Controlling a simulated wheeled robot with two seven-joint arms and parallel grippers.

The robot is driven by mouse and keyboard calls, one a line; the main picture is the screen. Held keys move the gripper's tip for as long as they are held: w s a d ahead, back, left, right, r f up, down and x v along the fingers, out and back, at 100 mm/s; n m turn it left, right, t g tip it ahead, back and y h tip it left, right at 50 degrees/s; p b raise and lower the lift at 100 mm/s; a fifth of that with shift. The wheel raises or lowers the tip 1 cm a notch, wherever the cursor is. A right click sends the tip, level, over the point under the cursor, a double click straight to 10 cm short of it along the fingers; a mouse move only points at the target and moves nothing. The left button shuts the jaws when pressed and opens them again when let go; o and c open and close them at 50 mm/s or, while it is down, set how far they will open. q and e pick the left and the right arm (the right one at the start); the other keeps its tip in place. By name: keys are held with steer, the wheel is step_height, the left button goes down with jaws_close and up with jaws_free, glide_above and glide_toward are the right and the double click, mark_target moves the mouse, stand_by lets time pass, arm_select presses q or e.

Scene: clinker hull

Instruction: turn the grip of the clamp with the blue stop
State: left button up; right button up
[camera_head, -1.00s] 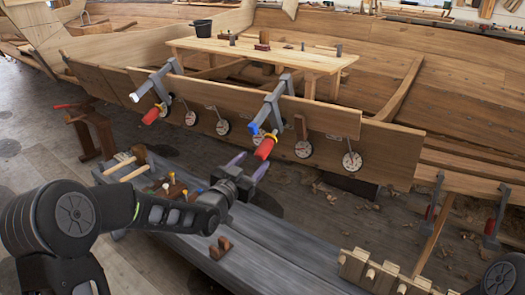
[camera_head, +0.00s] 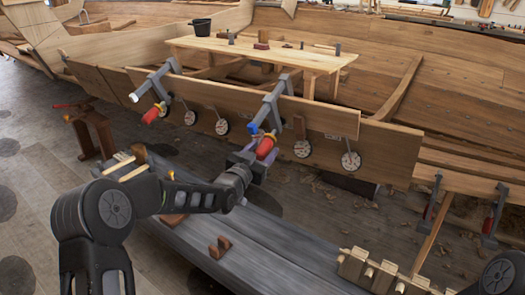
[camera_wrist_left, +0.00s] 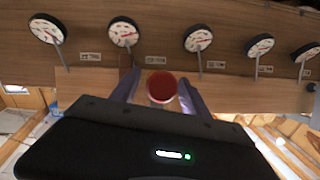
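The clamp with the blue stop (camera_head: 253,127) hangs on the plank edge at the middle of the head view, its grey body (camera_head: 271,107) over the top. Its red grip (camera_head: 265,148) points down toward me, with a yellow part behind it. My left gripper (camera_head: 254,160) is at this grip. In the left wrist view the round red end of the grip (camera_wrist_left: 161,86) sits between the two open purple fingers (camera_wrist_left: 160,92), with a small gap showing on each side. My right gripper is not in view.
Another clamp with a white stop (camera_head: 134,98) and red grip is to the left on the same plank. Round dials (camera_head: 222,127) hang along the plank. A grey bench (camera_head: 270,255) with wooden pieces lies below my arm. A wooden table (camera_head: 250,50) stands behind the plank.

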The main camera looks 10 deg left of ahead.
arm_select(q)
jaws_close()
stand_by(0.3)
stand_by(0.4)
